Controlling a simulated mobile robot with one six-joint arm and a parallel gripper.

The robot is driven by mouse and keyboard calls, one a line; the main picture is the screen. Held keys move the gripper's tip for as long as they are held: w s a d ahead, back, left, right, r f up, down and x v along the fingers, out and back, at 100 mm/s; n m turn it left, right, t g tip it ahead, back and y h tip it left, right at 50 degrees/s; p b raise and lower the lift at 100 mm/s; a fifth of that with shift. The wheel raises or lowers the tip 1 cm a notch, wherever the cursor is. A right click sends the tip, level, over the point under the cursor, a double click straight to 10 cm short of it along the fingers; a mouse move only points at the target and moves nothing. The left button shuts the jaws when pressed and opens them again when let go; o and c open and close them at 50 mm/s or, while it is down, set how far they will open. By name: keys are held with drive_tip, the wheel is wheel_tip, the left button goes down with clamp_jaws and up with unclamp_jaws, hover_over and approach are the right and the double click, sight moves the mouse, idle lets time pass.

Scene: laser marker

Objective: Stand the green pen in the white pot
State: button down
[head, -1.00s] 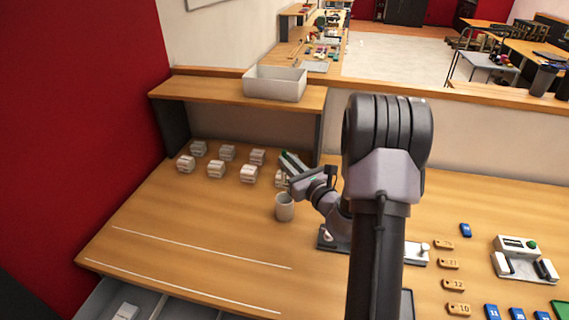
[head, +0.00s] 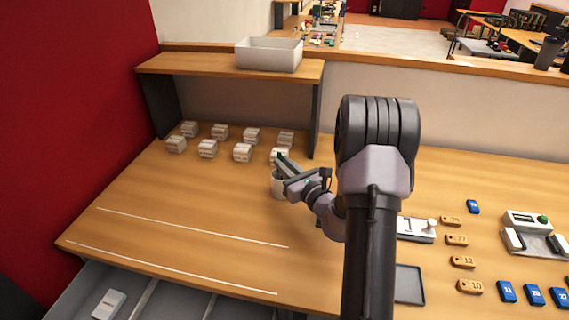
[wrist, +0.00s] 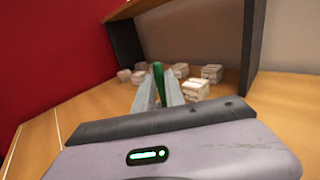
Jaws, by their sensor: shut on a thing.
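The green pen (wrist: 158,76) is between the two fingers of my gripper (wrist: 160,92) in the wrist view, its green end pointing away from the wrist. In the head view, a small green end (head: 281,155) shows at the fingertips of my gripper (head: 285,167), which is shut on the pen. I cannot tell whether the pen's lower end is inside the pot. The pot is not visible in the wrist view.
Numbered tags, a grey tray (head: 409,284) and a device (head: 528,233) lie to the right. The desk's left front is clear.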

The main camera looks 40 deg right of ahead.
drive_tip(key=shift+f, duration=0.2)
drive_tip(key=c, duration=1.3)
unclamp_jaws()
drive_tip(key=s, duration=0.5)
drive_tip(key=s+p, duration=0.1)
drive_tip(key=s, duration=0.5)
drive_tip(key=s+a, duration=0.1)
drive_tip(key=s, duration=0.5)
drive_tip(key=shift+s+a, duration=0.1)
drive_tip(key=shift+s, duration=0.1)
drive_tip(key=shift+f, duration=0.1)
